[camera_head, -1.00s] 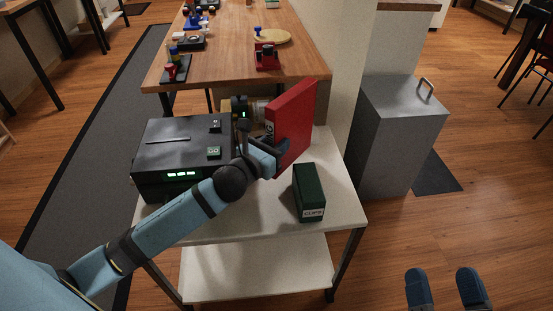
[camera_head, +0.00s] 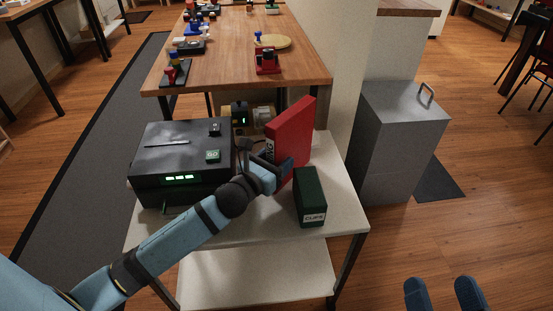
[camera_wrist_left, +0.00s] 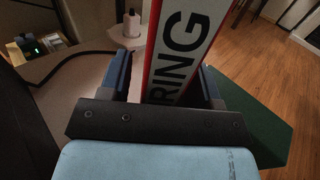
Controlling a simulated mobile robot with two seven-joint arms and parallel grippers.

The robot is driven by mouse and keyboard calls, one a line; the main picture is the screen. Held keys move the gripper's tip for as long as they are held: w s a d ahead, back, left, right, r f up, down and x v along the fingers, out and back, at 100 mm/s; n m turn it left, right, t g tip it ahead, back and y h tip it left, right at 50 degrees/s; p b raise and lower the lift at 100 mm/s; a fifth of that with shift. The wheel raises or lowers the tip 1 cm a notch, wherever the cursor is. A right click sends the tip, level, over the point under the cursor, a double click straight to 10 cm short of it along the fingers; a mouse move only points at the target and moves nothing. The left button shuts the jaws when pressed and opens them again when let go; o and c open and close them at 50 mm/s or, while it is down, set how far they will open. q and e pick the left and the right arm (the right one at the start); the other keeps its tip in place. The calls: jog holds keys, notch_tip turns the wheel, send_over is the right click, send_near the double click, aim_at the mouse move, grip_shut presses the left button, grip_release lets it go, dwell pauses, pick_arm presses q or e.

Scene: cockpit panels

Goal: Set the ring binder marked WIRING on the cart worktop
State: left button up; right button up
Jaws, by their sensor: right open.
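The red ring binder (camera_head: 293,135) is upright, slightly tilted, over the right part of the white cart worktop (camera_head: 345,213). Its lower edge is partly hidden by my left gripper, so I cannot clearly tell whether it touches the worktop. In the left wrist view its white spine label (camera_wrist_left: 188,40) shows RING, the rest being cut off. My left gripper (camera_head: 283,172) has its fingers on either side of the spine; a gap shows between the left finger and the binder. My right gripper (camera_head: 444,294) is open and empty at the lower right, away from the cart.
A dark green box marked CLIPS (camera_head: 310,197) stands close to the right of the binder. A black device with green lights (camera_head: 183,160) fills the worktop's left. A wooden table (camera_head: 225,65) lies behind and a grey cabinet (camera_head: 400,145) to the right.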

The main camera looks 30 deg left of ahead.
pick_arm(q)
jog(key=shift+r, duration=0.1)
jog(key=shift+s, duration=0.15)
jog(key=s+a+p, duration=0.2)
jog(key=s, duration=0.9)
jog(key=s+d+r+n+h, duration=0.2)
jog(key=d+n, duration=0.3)
jog(key=n, duration=0.6)
jog(key=s+d+r+n+h, duration=0.2)
jog(key=s+d+r+n, duration=0.2)
jog(key=n, duration=0.8)
jog(key=s+d+r+n+h, duration=0.1)
jog(key=s+d+r+n, duration=0.3)
jog(key=d+n, duration=0.3)
jog(key=n, duration=0.5)
jog(key=shift+r+t+h, duration=0.15)
jog(key=shift+t+h, duration=0.15)
jog(key=shift+h, duration=0.1)
pick_arm(e)
notch_tip(320, 180, up, 3)
jog(key=shift+s+d+f+t, duration=0.1)
jog(key=shift+d+t, duration=0.05)
jog(key=shift+t, duration=0.35)
pick_arm(q)
jog(key=shift+d, duration=0.1)
